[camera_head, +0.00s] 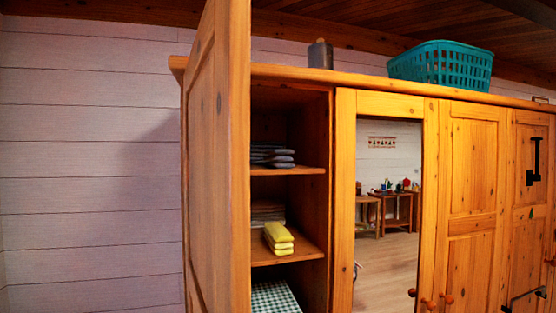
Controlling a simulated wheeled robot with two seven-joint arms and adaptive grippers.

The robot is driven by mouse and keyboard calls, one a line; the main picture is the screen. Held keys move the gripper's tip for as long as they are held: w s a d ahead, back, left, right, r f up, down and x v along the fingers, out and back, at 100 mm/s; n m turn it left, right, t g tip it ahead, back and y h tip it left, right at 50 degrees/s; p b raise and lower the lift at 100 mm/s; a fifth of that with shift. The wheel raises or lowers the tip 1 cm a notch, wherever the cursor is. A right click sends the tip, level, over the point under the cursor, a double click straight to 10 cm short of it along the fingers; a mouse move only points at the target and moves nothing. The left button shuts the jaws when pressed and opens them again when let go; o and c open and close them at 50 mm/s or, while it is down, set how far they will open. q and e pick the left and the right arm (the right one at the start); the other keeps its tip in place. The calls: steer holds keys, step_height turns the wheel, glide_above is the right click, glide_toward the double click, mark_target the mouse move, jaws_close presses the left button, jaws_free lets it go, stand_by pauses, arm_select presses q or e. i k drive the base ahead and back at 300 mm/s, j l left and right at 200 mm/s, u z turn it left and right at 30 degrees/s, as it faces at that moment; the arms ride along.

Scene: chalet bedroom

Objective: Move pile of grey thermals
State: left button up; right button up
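An open wooden wardrobe (342,200) shows its shelves on the left side. A pile of folded dark grey or blue-grey cloth (271,157) lies on the upper shelf (290,171). On the shelf below, a folded brownish-grey pile (267,209) sits at the back, partly hidden by the open door and a yellow pile. I cannot tell for sure which pile is the grey thermals.
The open wooden door (218,170) stands toward me and hides the shelves' left part. A yellow folded pile (279,238) sits on the middle shelf edge, a green checked cloth (273,297) below. A teal basket (441,66) and a grey container (320,56) stand on top.

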mark_target(278, 159)
steer(key=i+l+u, duration=0.3)
steer(key=l, duration=0.6)
steer(key=i+l+u, duration=0.1)
steer(key=l+u, duration=0.2)
steer(key=l, duration=0.55)
steer(key=l+u, duration=0.3)
steer(key=l, duration=0.65)
